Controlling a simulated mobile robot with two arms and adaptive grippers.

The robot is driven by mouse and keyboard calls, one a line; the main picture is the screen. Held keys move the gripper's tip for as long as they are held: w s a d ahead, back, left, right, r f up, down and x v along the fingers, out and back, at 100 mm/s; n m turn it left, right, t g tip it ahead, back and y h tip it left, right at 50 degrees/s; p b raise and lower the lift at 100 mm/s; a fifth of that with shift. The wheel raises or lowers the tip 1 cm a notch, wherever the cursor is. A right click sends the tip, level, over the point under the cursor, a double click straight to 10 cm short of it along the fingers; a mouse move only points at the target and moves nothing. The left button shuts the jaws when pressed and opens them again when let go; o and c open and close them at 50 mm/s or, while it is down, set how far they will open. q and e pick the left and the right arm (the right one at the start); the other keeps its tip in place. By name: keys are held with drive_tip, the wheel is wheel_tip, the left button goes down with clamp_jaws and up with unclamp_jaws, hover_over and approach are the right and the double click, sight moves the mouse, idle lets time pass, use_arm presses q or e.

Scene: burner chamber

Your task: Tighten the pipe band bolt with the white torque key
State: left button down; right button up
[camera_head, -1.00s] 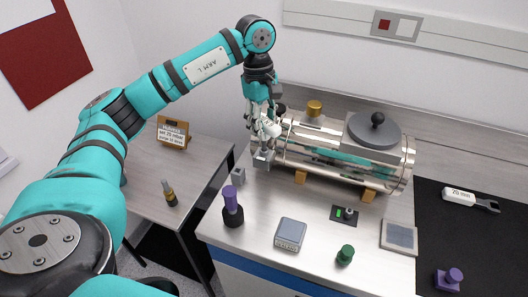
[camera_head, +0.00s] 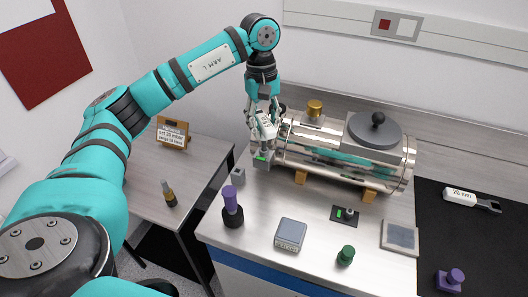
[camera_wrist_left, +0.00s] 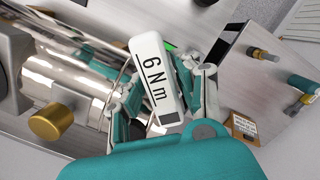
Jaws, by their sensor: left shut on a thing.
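My left gripper (camera_head: 263,132) is shut on the white torque key (camera_wrist_left: 152,72), which reads "6 N m" in the left wrist view. In the head view the key (camera_head: 267,128) points downward between the fingers, at the left end of the shiny pipe chamber (camera_head: 325,150). Its lower end is at a small grey block (camera_head: 262,162) beside the end band, with a green light lit on top. The bolt itself is hidden under the key and fingers, so I cannot tell how the key sits on it. My right gripper is not in view.
A purple-topped piece (camera_head: 232,205), a grey scale-like box (camera_head: 291,234) and a green knob (camera_head: 346,255) stand on the bench front.

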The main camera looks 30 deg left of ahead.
use_arm(q)
drive_tip(key=shift+s+f, duration=0.1)
drive_tip(key=shift+r, duration=0.2)
drive_tip(key=shift+r, duration=0.1)
drive_tip(key=shift+r+p, duration=1.05)
drive_tip(key=shift+r, duration=0.25)
drive_tip(key=shift+r+p, duration=1.4)
drive_tip(key=shift+r, duration=0.65)
drive_tip(key=shift+f+n, duration=0.1)
drive_tip(key=shift+n, duration=0.2)
